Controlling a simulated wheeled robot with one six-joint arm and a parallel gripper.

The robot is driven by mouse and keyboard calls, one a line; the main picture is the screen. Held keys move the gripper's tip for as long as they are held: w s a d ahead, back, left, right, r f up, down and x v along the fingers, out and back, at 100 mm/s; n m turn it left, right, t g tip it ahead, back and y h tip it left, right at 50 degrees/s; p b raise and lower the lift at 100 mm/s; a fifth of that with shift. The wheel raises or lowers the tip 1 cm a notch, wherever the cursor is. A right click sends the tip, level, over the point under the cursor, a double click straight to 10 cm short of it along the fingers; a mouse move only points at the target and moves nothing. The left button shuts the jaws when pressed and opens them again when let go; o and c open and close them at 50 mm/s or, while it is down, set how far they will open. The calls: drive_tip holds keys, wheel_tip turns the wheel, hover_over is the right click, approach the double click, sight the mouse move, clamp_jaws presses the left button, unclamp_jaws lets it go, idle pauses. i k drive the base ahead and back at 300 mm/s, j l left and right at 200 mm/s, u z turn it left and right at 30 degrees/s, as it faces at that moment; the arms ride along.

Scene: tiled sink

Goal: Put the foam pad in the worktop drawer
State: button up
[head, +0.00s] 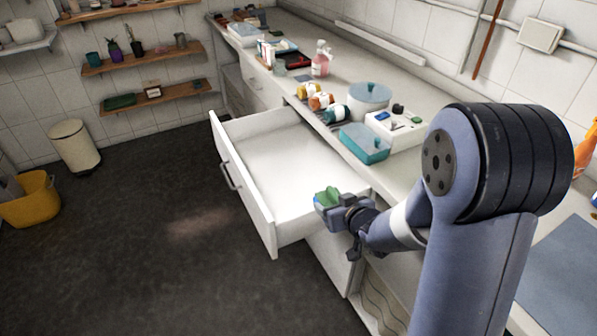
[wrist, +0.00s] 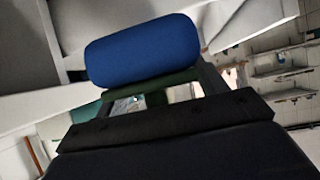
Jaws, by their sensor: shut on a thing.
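The foam pad (head: 326,198) looks green on top in the head view, with a bluish side. In the wrist view it shows as a rounded blue block (wrist: 142,50) with dark green behind it. My gripper (head: 338,203) is shut on the pad. It holds the pad at the near right end of the open worktop drawer (head: 262,208), by the drawer's corner. The white drawer is pulled out and its visible inside is empty. I cannot tell the pad's exact height above the drawer rim.
A yellow bucket (head: 30,203) and a bin (head: 74,147) stand on the floor, which is otherwise largely clear.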

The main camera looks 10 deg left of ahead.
sight(282, 184)
drive_tip(key=i+j, duration=0.8)
